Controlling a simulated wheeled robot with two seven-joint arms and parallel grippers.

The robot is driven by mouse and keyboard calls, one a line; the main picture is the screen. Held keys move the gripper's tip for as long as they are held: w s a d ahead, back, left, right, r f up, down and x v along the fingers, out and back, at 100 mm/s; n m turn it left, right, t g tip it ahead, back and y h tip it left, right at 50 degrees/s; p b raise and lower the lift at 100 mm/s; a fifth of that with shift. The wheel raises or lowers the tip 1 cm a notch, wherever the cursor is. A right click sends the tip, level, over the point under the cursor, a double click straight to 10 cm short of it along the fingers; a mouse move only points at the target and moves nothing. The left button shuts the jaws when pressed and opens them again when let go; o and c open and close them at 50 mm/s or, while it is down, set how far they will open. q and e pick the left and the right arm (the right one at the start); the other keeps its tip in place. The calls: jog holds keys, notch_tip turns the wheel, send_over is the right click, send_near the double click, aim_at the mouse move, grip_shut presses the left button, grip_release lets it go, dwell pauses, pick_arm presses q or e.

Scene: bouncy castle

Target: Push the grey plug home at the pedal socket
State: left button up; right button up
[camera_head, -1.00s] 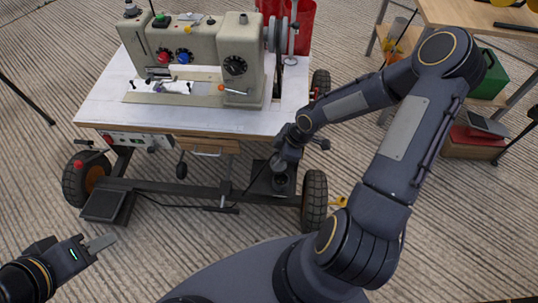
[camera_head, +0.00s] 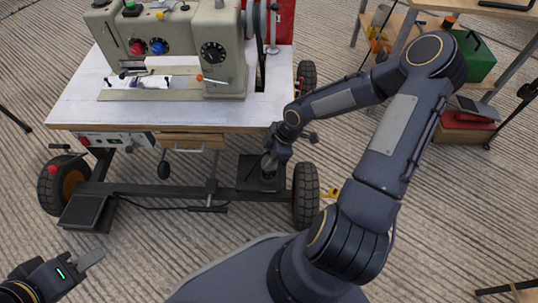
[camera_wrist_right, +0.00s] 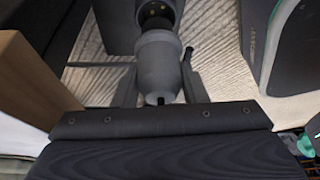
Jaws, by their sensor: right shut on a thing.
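The grey plug (camera_wrist_right: 157,62) is between the fingers of my right gripper (camera_wrist_right: 160,92) in the right wrist view. The gripper is shut on it. Just beyond the plug is a dark round socket (camera_wrist_right: 156,8) with small brass contacts showing, cut by the top edge. The plug overlaps its near rim in the picture; I cannot tell whether they touch. In the head view my right gripper (camera_head: 269,160) is low under the sewing table, over a dark box (camera_head: 250,172), and the plug is hidden. My left gripper (camera_head: 88,260) is at lower left, away from the table; its jaw opening is unclear.
The white sewing table (camera_head: 75,108) carries a beige sewing machine (camera_head: 222,50). Its frame has black wheels (camera_head: 305,195). A black foot pedal (camera_head: 86,212) with a cable lies at left. A wooden shelf with a green box (camera_head: 475,55) stands at right.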

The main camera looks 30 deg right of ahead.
jog(key=shift+f+b, duration=0.3)
jog(key=shift+f, duration=0.35)
jog(key=shift+p, duration=0.4)
dwell(0.5)
jog(key=shift+f+b, duration=1.3)
jog(key=shift+f, duration=0.8)
dwell(1.3)
jog(key=o, duration=1.1)
jog(key=p+v, duration=0.4)
jog(key=v, duration=0.2)
jog(key=shift+d+r, duration=0.15)
jog(key=shift+r, duration=0.25)
jog(key=shift+s+d+r+p, duration=0.15)
jog(key=shift+d+r+p, duration=0.05)
jog(key=shift+r+p, duration=0.25)
